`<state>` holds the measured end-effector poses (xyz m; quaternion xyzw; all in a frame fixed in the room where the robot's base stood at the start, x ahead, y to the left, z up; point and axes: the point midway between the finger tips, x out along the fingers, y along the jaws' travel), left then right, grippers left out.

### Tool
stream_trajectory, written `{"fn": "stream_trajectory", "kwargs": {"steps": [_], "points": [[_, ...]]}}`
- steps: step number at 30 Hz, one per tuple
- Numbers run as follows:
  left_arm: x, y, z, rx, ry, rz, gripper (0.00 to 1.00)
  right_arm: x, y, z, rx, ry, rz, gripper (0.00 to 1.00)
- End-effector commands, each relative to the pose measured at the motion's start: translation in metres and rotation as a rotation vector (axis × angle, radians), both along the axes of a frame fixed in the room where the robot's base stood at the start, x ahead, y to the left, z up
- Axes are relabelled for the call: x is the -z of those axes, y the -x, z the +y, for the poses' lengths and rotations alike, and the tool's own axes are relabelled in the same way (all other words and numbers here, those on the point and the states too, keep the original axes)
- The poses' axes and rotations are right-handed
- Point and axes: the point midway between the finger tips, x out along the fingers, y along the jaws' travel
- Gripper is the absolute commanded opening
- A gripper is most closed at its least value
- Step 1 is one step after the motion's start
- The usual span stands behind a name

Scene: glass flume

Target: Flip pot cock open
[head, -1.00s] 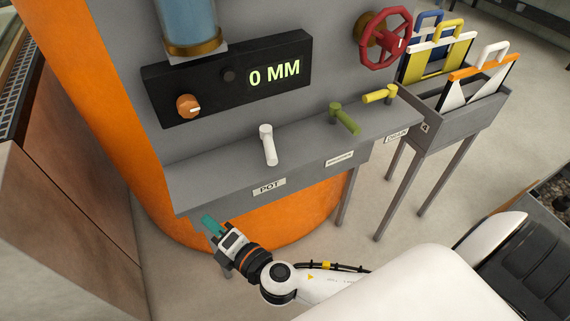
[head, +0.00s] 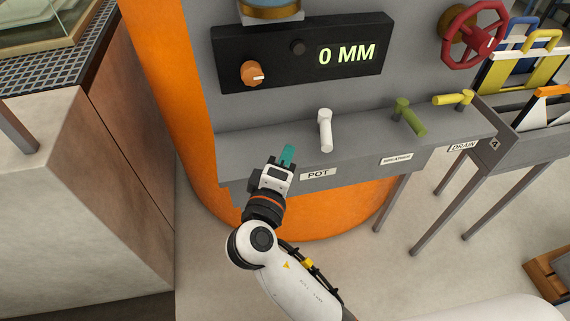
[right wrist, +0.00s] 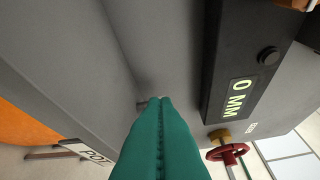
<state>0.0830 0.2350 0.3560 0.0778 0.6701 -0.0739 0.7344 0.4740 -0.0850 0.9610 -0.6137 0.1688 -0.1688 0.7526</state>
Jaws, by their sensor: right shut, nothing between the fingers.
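The pot cock is a white lever (head: 325,131) on the grey ledge above the POT label (head: 318,174); its handle points toward the front of the ledge. My right gripper (head: 287,156) is just left of the lever at the ledge's front, apart from it, with its teal fingers shut and empty. In the right wrist view the shut teal fingers (right wrist: 161,140) fill the lower middle and hide most of the lever; only a small pale bit shows at their tips. My left gripper is not in view.
A green lever (head: 410,118) and a yellow lever (head: 453,98) stand on the ledge to the right. Behind is a black panel (head: 300,55) reading 0 MM with an orange knob (head: 252,73). A red handwheel (head: 473,35) is at the upper right.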

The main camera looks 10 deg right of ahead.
Motion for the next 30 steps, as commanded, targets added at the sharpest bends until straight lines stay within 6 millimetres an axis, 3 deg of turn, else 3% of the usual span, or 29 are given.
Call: {"fn": "stream_trajectory", "kwargs": {"steps": [7, 15, 30], "points": [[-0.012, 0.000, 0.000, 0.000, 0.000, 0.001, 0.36, 0.001, -0.045, -0.026, 0.000, 0.004, 0.000, 0.00], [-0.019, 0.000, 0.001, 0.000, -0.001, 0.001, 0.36, 0.009, -0.034, -0.056, -0.002, 0.001, 0.001, 0.00], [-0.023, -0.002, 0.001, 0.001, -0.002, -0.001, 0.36, 0.010, -0.030, -0.068, -0.011, 0.001, 0.003, 0.00]]}}
